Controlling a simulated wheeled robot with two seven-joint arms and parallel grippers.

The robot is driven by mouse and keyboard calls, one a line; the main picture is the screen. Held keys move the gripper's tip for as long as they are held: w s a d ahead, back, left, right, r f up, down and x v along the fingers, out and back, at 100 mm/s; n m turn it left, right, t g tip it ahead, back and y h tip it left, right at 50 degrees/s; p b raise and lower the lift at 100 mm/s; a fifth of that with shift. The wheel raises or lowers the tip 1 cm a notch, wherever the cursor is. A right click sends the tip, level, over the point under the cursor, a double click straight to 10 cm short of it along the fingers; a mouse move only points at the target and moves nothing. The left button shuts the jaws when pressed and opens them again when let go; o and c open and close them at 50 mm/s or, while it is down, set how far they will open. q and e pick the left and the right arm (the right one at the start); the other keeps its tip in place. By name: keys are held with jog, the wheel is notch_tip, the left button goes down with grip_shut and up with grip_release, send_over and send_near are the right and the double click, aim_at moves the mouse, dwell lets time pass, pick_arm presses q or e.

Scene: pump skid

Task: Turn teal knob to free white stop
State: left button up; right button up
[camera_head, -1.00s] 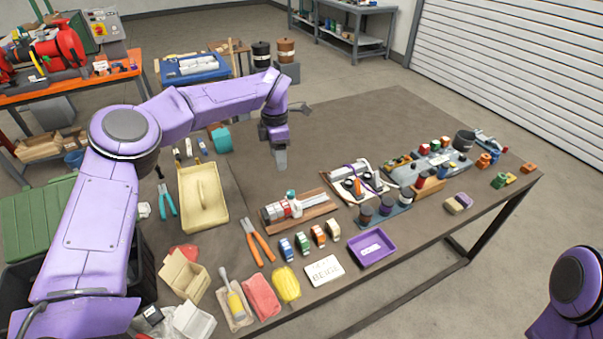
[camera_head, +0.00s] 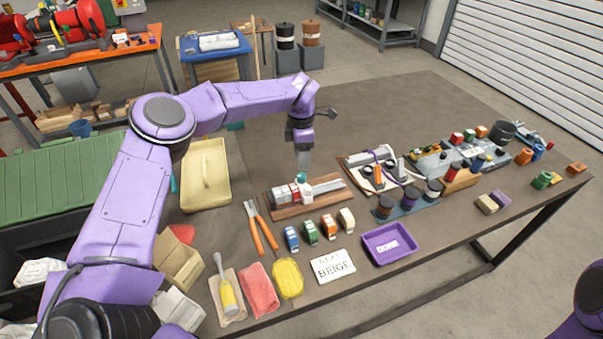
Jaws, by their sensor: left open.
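A small teal knob (camera_head: 300,177) stands on a fixture with a grey rail on a wooden board (camera_head: 333,202), near the middle of the table. Red and white blocks (camera_head: 287,194) sit on the fixture left of and below the knob. The white stop is too small to tell apart from these white parts. My left gripper (camera_head: 303,167) points down directly above the knob, its tips very close to it. It is open; I cannot tell whether it touches the knob. My right gripper is out of view; only part of my right arm shows at the bottom right.
Orange-handled pliers (camera_head: 262,228) and several small coloured blocks (camera_head: 310,231) lie in front of the board. A purple tray (camera_head: 390,244) and a sign reading "NEXT BEIGE" (camera_head: 333,267) are nearer the edge. Another fixture (camera_head: 372,172) stands close on the right. Table behind is clear.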

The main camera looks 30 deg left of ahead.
aim_at(301, 175)
pick_arm(q)
notch_tip(301, 175, down, 6)
jog(key=shift+s+f+p, duration=0.1)
jog(key=shift+p, duration=0.8)
jog(key=shift+f, duration=0.4)
grip_shut()
